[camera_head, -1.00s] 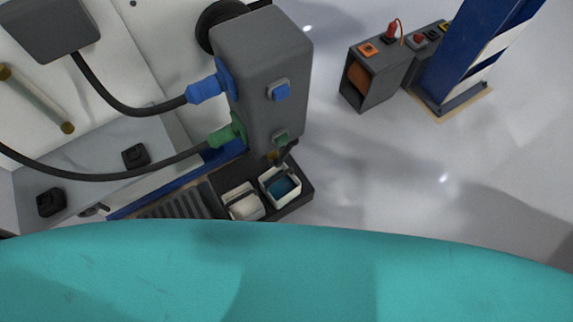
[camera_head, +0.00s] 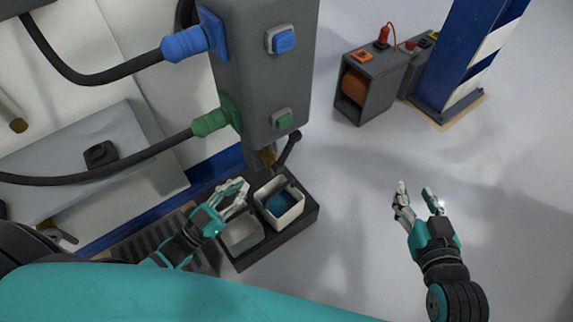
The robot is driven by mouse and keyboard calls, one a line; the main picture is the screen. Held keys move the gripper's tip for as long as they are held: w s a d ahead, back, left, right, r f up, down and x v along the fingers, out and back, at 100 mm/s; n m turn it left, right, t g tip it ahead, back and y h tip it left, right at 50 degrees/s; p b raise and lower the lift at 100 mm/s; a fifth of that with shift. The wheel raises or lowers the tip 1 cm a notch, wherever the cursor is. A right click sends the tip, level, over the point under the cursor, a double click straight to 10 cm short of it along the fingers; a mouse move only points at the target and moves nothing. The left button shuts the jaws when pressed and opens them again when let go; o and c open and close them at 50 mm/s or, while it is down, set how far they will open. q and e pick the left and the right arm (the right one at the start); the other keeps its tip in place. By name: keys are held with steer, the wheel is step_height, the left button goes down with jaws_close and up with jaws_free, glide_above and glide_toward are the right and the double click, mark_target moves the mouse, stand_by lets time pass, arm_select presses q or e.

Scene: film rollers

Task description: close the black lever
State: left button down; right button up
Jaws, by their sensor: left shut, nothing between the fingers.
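The black lever (camera_head: 289,149) with a round knob sticks up and to the right from a brass-coloured valve (camera_head: 268,158) at the lower front of the grey column. My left gripper (camera_head: 236,188) is shut and empty over the left bin, below and left of the lever and apart from it. My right gripper (camera_head: 417,191) is open and empty over the floor, well to the right of the lever.
The grey column (camera_head: 270,70) carries a blue button (camera_head: 284,41), a green button (camera_head: 283,119) and thick hoses. Below it, a dark tray (camera_head: 306,215) holds a light bin (camera_head: 278,219) with blue contents.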

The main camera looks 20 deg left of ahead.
arm_select(q)
steer(key=shift+d+r, duration=0.15)
steer(key=shift+r, duration=0.1)
arm_select(e)
steer(key=shift+s+d+r, duration=0.1)
steer(key=shift+r, duration=0.25)
arm_select(q)
steer(key=b, duration=0.2)
glide_toward(292, 142)
step_height(292, 142, up, 3)
steer(key=w, duration=0.1)
steer(key=w+d, duration=0.1)
steer(key=w+d+f+b, duration=0.1)
steer(key=w, duration=0.1)
steer(key=shift+d+f, duration=0.15)
steer(key=shift+f, duration=0.1)
steer(key=shift+w+d, duration=0.1)
steer(key=shift+w, duration=0.1)
arm_select(e)
step_height(292, 142, up, 13)
steer(key=a+t+y, duration=0.2)
steer(key=t+y, duration=0.1)
steer(key=t, duration=0.5)
steer(key=shift+t, duration=0.3)
